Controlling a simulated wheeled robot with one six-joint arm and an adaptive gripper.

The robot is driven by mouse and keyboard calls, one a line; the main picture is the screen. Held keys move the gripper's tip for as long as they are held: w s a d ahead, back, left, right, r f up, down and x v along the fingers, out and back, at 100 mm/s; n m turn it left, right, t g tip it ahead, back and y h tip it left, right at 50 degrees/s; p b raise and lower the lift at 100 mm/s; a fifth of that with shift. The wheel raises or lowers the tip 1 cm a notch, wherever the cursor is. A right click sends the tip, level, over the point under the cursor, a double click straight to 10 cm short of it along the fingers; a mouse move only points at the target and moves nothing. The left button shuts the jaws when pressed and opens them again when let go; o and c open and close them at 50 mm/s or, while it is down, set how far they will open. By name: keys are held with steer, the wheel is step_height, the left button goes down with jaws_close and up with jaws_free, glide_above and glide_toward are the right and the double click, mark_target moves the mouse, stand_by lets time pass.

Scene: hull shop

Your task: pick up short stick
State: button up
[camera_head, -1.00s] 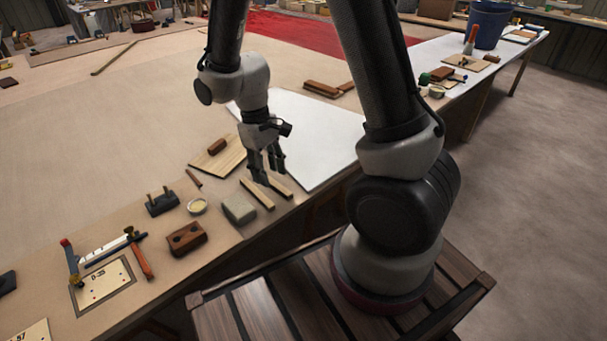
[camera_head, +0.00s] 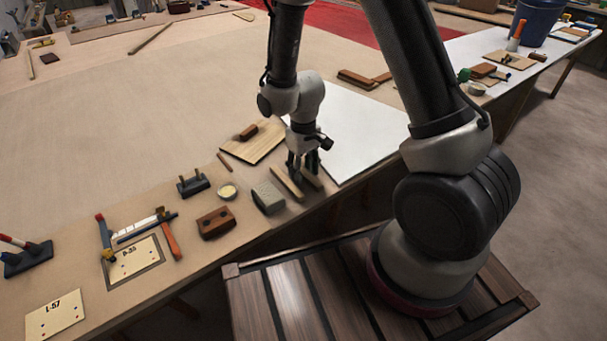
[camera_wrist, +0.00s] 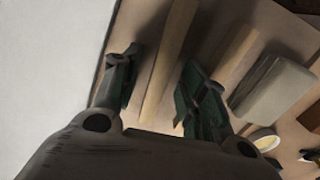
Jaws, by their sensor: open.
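Two pale wooden sticks lie side by side near the table's front edge. The right stick (camera_head: 314,181) is partly hidden by my gripper; the left stick (camera_head: 287,184) lies beside the grey block. My gripper (camera_head: 303,176) points down, low over the sticks. In the wrist view my gripper (camera_wrist: 157,90) is open and empty, with the stick nearer the white sheet (camera_wrist: 168,62) between its fingers. The other stick (camera_wrist: 234,55) passes outside, partly behind the finger on the right. I cannot tell which is the shorter, nor whether the fingers touch the table.
The grey block (camera_head: 268,198) lies close on the left. Beyond it are a round tin (camera_head: 227,191), a brown holed block (camera_head: 215,222) and a dark two-post stand (camera_head: 192,184). A wooden board (camera_head: 252,145) lies behind. The white sheet (camera_head: 359,135) at right is clear.

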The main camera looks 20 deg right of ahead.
steer(key=c, duration=0.9)
